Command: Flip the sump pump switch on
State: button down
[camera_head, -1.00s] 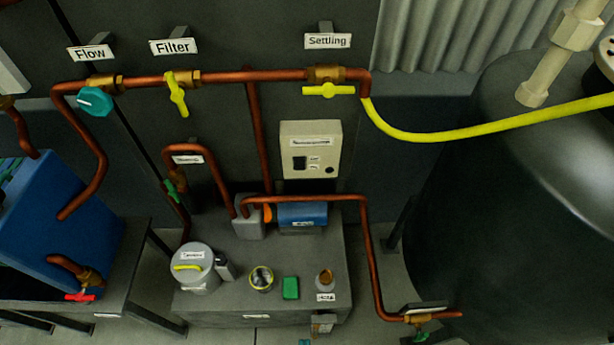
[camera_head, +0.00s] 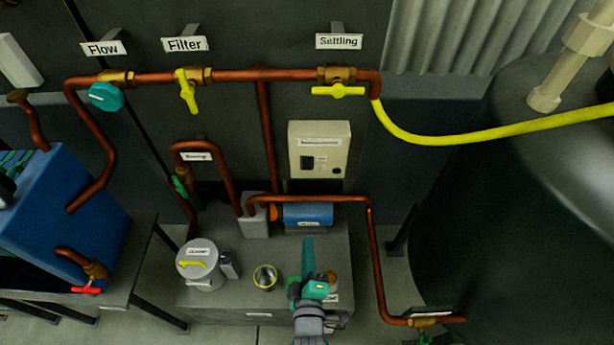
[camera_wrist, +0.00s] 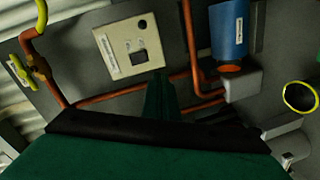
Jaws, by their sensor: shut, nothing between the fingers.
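A beige switch box (camera_head: 319,137) with a small white label, too small to read surely, is mounted on the dark wall panel above the blue pump motor (camera_head: 308,215). A dark rocker switch (camera_head: 307,163) and a small round black knob (camera_head: 336,171) are on its front. My gripper (camera_head: 308,242) is shut and empty, pointing up, below the box and in front of the motor, apart from both. In the wrist view the box (camera_wrist: 112,38) appears tilted beyond my shut green fingers (camera_wrist: 160,85), and its dark switch (camera_wrist: 139,57) is unobstructed.
A copper pipe (camera_head: 370,235) runs between my gripper and the box. A white lidded canister (camera_head: 197,270) and a yellow-rimmed cup (camera_head: 264,277) stand on the grey bench (camera_head: 190,296). A dark tank (camera_head: 520,220) stands at right. A yellow-handled valve (camera_head: 338,91) sits above the box.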

aim_at(307, 169)
jog(key=w+r+n, duration=0.3)
jog(key=w+n, duration=0.1)
jog(key=w, duration=0.5)
jog(key=shift+r, duration=0.35)
jog(key=shift+a, duration=0.1)
jog(key=w, duration=0.4)
jog(key=w+f, duration=0.1)
jog(key=w, duration=0.8)
jog(key=shift+w+f, duration=0.35)
jog(key=shift+w, duration=0.05)
jog(key=shift+w+f, duration=0.1)
jog(key=shift+w, duration=0.05)
